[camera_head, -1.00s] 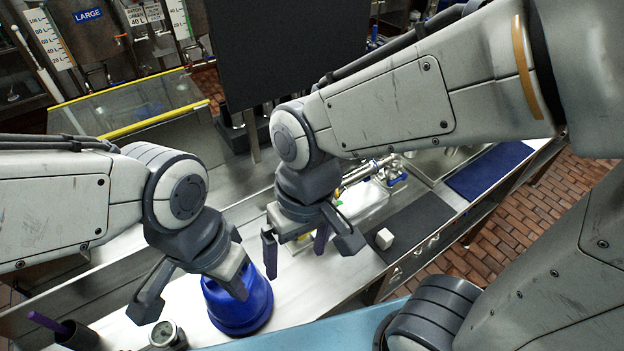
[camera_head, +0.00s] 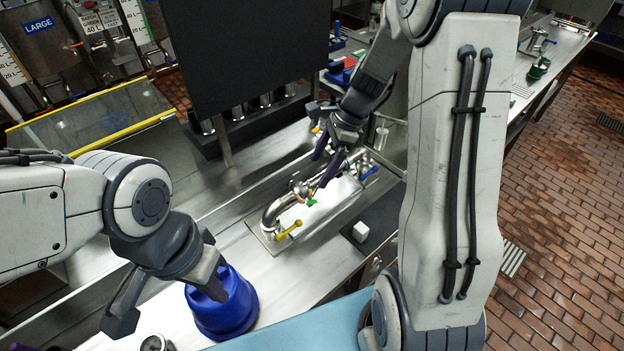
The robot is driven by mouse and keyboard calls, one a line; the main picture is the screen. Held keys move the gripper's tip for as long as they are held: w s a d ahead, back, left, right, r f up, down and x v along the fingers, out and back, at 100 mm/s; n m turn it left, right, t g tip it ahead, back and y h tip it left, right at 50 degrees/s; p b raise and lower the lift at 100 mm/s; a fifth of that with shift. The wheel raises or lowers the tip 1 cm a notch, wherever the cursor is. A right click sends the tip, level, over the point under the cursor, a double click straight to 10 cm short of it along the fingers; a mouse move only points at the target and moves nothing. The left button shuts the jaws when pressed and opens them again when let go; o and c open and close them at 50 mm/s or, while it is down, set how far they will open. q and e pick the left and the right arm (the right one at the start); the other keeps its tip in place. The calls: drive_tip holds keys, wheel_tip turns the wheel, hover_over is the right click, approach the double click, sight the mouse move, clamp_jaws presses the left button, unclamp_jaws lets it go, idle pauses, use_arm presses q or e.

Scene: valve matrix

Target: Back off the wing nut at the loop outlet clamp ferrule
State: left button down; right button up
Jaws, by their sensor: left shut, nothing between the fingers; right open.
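A steel pipe loop (camera_head: 270,212) stands on the bench in the middle of the head view. A yellow wing-shaped handle (camera_head: 289,230) sits at its near end, and a small green part (camera_head: 311,202) sits further along. A blue handle (camera_head: 369,172) is at the far end. I cannot tell which of these is the outlet clamp's wing nut. My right gripper (camera_head: 318,136) is open above the far part of the pipework and hides some of it. I cannot tell whether it touches.
The blue container (camera_head: 222,306) stands on the near bench. A white cube (camera_head: 361,230) sits on a dark mat right of the loop. A large black panel (camera_head: 250,50) rises behind the bench. A gauge (camera_head: 154,343) is at the bottom edge.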

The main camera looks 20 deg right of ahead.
sight(310, 192)
drive_tip(key=x, duration=0.6)
drive_tip(key=shift+f, duration=0.1)
drive_tip(key=c, duration=1.4)
